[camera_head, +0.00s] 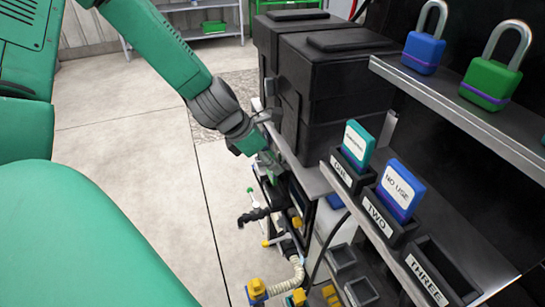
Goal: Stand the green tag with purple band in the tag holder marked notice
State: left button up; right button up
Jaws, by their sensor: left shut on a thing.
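My left gripper (266,152) reaches down beside the black bins, at the edge of the grey shelf. It is shut on a small greenish thing, mostly hidden by the fingers; I cannot tell whether it is the green tag with purple band. A teal tag (357,142) with a white label stands in the black holder marked ONE (343,172). The holder marked THREE (428,278) looks empty. I can read no holder marked notice. My right gripper is out of view.
A blue padlock (423,52) and a green padlock with purple band (489,84) stand on the upper shelf. Black lidded bins (335,105) stand behind the gripper. Pipes and yellow-handled valves (257,288) crowd below. The floor at left is clear.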

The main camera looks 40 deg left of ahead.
aim_at(270, 173)
pick_arm(q)
jog(key=shift+d+f+b, duration=0.25)
jog(key=shift+f+b, duration=0.2)
jog(key=shift+f, duration=0.3)
jog(key=shift+d+f+b, duration=0.25)
jog(key=shift+f+b, duration=0.2)
jog(key=shift+f, duration=0.25)
jog(key=shift+a+f+b, duration=0.2)
jog(key=shift+f+b, duration=0.2)
jog(key=shift+f, duration=0.25)
jog(key=shift+a+f+b, duration=0.15)
jog(key=shift+f+b, duration=0.2)
jog(key=shift+f, duration=0.25)
jog(key=shift+d, duration=0.2)
jog(key=o, duration=1.1)
jog(key=shift+a+r, duration=0.1)
jog(key=shift+a, duration=0.05)
jog(key=shift+v, duration=5.85)
